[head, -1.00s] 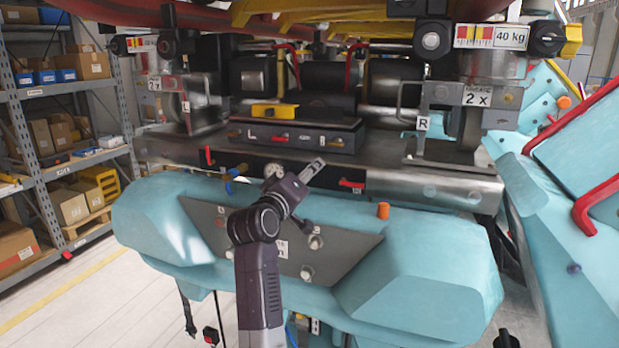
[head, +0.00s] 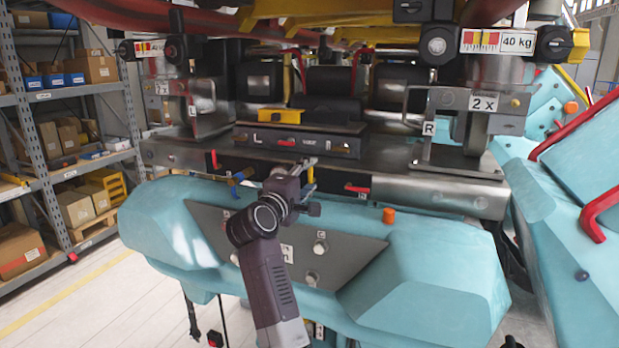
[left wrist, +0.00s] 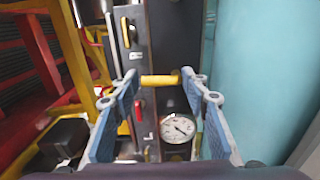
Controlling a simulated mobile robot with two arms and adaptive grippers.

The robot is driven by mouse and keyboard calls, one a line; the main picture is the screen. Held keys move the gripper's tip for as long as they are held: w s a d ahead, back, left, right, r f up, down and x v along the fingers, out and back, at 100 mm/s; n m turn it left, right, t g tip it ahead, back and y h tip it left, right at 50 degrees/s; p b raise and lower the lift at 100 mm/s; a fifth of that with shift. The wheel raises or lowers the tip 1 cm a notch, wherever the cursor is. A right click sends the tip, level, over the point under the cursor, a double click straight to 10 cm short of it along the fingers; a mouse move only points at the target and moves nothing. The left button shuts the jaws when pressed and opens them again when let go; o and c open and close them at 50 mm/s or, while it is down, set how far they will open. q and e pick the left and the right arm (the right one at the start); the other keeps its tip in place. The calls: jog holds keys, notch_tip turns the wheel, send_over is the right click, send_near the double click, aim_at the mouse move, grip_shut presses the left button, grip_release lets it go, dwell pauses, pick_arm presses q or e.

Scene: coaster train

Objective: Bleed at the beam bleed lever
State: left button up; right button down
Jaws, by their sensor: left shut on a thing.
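The steel beam (head: 395,188) runs across the middle of the head view. A yellow lever (head: 311,178) stands on its front face, partly hidden by my gripper. My left gripper (head: 303,166) is at this lever. In the left wrist view, the yellow lever (left wrist: 160,80) lies across between the two blue fingertips (left wrist: 163,77), and the gripper is shut on it. The gauge is hidden behind my arm in the head view. My right gripper is not in view.
A red lever (head: 357,189) is just right of my gripper. Another red lever (head: 214,159) and a blue lever (head: 240,177) are to the left. The teal body (head: 420,265) with an orange cap (head: 389,215) juts out below the beam. Shelves (head: 50,130) stand at left.

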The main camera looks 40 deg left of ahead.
pick_arm(q)
jog(key=shift+o, duration=0.2)
dwell(0.3)
jog(key=o, duration=1.1)
jog(key=shift+s, duration=0.1)
jog(key=v, duration=1.2)
